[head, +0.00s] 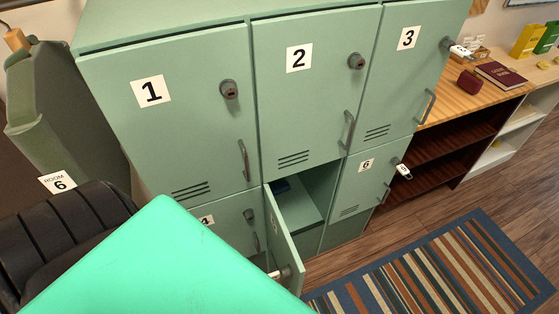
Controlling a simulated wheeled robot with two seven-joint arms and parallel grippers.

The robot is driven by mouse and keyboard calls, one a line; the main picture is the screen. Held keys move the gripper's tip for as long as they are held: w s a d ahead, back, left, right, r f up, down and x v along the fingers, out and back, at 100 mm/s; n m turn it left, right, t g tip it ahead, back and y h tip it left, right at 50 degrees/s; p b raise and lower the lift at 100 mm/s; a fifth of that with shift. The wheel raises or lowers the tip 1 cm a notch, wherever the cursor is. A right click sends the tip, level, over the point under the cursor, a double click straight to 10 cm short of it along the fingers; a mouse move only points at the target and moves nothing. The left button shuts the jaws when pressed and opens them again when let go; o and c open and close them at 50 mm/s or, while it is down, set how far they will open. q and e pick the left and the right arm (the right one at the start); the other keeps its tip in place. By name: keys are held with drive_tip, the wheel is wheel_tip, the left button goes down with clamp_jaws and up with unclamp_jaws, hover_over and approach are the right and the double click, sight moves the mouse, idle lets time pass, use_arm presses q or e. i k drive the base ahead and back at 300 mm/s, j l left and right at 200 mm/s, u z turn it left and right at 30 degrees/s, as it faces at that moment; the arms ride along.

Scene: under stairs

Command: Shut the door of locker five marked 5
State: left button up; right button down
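The door of locker five (286,244) hangs open, swung out toward me from the bottom middle compartment. I see it nearly edge-on, and its number is too slanted to read well. A lock with a pale tag (280,273) is on the door near its lower visible part. The open compartment (305,196) shows a shelf and a small dark blue item (282,186) inside. The lower end of the door is partly hidden at the lower left. Neither of my grippers shows in the head view.
Lockers 1 (190,120), 2 (305,110), 3 (405,65), 4 (228,216) and 6 (365,175) are shut. Keys with white tags hang at 3 and 6. A striped rug (450,265) lies at lower right. A wooden shelf unit (470,103) stands right.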

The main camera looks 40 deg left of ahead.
sight(281, 248)
drive_tip(key=j+u, duration=0.15)
drive_tip(key=u, duration=0.85)
drive_tip(key=k+j, duration=0.05)
